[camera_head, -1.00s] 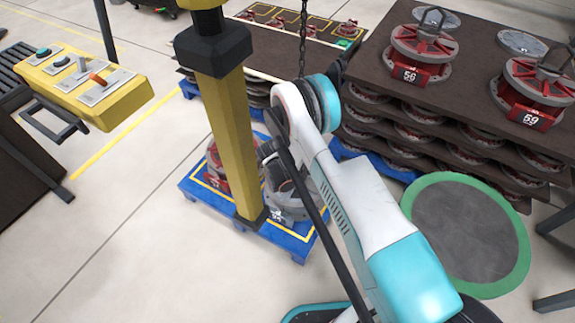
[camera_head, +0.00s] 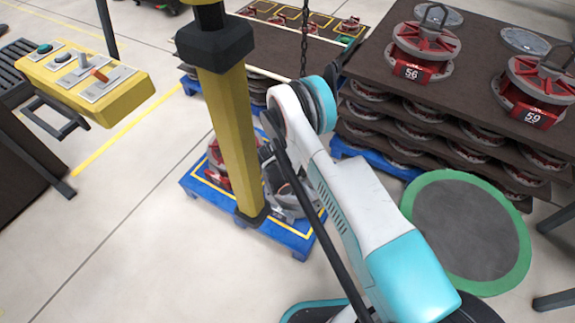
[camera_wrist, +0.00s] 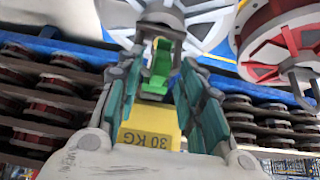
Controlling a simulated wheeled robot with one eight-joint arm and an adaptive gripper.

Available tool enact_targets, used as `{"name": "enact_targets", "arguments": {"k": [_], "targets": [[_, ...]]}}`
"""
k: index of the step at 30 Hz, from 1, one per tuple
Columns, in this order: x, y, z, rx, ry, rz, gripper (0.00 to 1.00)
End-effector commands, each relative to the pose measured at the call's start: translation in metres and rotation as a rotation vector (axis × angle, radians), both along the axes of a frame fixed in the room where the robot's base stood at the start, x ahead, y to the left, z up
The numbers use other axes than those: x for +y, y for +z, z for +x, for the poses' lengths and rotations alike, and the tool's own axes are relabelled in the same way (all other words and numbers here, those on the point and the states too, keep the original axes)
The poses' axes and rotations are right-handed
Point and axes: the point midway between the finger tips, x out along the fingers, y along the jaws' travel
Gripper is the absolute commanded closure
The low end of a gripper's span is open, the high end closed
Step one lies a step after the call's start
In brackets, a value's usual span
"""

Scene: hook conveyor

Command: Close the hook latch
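In the wrist view, the yellow hook block (camera_wrist: 150,134), marked "30 KG", shows between the fingers of my gripper (camera_wrist: 162,66). The green latch (camera_wrist: 161,62) lies beyond the block, between the two teal finger pads. The fingers stand apart on either side of it, and I cannot tell whether either touches it. A grey metal part, likely the hook (camera_wrist: 150,30), shows just past the fingertips, over a grey wheel-like part (camera_wrist: 195,22). In the head view, my arm and the yellow column hide the hook and most of the gripper; the chain (camera_head: 304,40) hangs above.
A blue pallet (camera_head: 285,240) with a red part (camera_head: 218,165) stands below the arm. Stacked parts on a dark board (camera_head: 475,65) stand at right, beside a green-rimmed round mat (camera_head: 520,225). A yellow control box (camera_head: 120,100) is at left. The floor at lower left is clear.

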Motion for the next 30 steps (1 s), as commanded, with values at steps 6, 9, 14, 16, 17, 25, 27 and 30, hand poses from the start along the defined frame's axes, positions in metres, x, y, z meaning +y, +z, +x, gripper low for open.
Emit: {"name": "enact_targets", "arguments": {"k": [6, 9, 14, 16, 17, 25, 27, 30], "targets": [[0.002, 0.006, -0.003, 0.000, 0.001, 0.000, 0.65], [0.006, 0.017, -0.008, 0.000, 0.001, 0.000, 0.65], [0.014, 0.042, -0.021, -0.001, 0.002, -0.001, 0.65], [0.019, 0.054, -0.028, 0.000, 0.002, 0.000, 0.65], [0.020, 0.059, -0.030, 0.000, 0.002, 0.000, 0.65], [0.032, 0.093, -0.047, 0.001, 0.001, 0.000, 0.65], [0.033, 0.097, -0.049, 0.000, 0.000, 0.000, 0.65], [0.034, 0.101, -0.051, 0.000, 0.000, 0.000, 0.65]]}}
